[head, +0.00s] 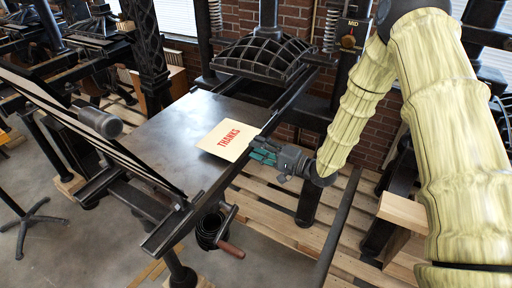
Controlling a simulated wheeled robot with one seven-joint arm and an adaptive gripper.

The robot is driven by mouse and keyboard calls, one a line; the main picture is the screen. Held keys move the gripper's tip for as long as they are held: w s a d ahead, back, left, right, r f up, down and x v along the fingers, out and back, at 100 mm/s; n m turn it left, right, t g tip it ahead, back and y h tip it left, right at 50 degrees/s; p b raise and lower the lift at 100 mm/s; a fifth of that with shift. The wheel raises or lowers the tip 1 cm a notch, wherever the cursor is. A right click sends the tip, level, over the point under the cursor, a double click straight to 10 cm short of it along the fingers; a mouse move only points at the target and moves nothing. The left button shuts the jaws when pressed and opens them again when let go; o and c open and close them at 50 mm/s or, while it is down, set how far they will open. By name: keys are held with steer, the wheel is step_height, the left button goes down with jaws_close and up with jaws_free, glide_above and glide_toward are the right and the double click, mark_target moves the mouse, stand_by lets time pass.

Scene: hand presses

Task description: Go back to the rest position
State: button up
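My gripper (264,153) is at the right edge of the press bed (171,133), at the end of my arm. Its teal fingers point left toward a cream card (214,146) with red "THANKS" lettering. The card lies tilted on the dark flat bed, near its right edge. The fingers are close to the card's right side; I cannot tell whether they touch it. The fingers are small and seen from the side, so whether they are apart or closed is unclear.
The press frame (262,60) with springs and a "MID" dial stands behind. A hinged frame (80,120) leans up at left. A crank with a wooden handle (232,250) sticks out below the bed. A wooden pallet (290,222) and long bar are at lower right.

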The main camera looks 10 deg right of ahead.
steer(key=v, duration=0.3)
stand_by(0.5)
steer(key=shift+s, duration=0.1)
